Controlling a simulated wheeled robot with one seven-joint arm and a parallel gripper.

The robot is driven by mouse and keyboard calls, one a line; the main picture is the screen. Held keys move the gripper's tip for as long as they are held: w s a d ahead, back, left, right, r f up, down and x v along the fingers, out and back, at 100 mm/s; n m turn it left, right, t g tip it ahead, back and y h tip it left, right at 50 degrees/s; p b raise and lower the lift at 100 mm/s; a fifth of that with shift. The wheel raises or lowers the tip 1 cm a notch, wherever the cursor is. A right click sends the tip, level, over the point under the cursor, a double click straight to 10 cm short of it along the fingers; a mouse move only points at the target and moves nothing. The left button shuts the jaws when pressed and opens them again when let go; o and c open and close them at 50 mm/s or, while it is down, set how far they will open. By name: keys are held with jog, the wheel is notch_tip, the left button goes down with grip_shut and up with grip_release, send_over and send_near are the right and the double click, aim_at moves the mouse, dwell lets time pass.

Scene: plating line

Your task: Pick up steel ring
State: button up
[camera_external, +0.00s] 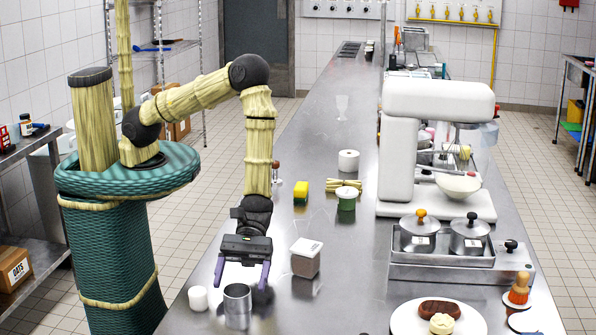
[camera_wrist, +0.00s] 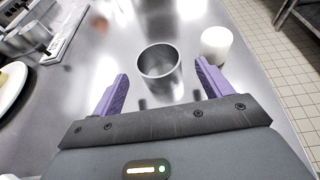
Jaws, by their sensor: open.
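The steel ring (camera_external: 237,304) stands upright on the steel counter, near its front left edge. In the wrist view the steel ring (camera_wrist: 160,66) is a shiny open cylinder, just beyond and between my fingertips. My gripper (camera_external: 242,278) is open, with two purple fingers pointing down above and behind the ring. In the wrist view my gripper (camera_wrist: 160,82) shows its fingers spread wider than the ring, with nothing between them. I cannot tell the exact height of the fingertips over the counter.
A white cylinder (camera_external: 198,298) stands just left of the ring; it also shows in the wrist view (camera_wrist: 216,44). A brown-and-white box (camera_external: 306,260) stands right of my gripper. A plate of food (camera_external: 402,318) and a pot rack (camera_external: 400,270) are further right. Counter between is clear.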

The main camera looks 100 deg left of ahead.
aim_at(240, 285)
jog(key=p+x, duration=0.1)
jog(key=x, duration=0.3)
jog(key=shift+d+f+p, duration=0.2)
jog(key=shift+d+p, duration=0.05)
jog(key=shift+p, duration=0.05)
jog(key=c, duration=1.1)
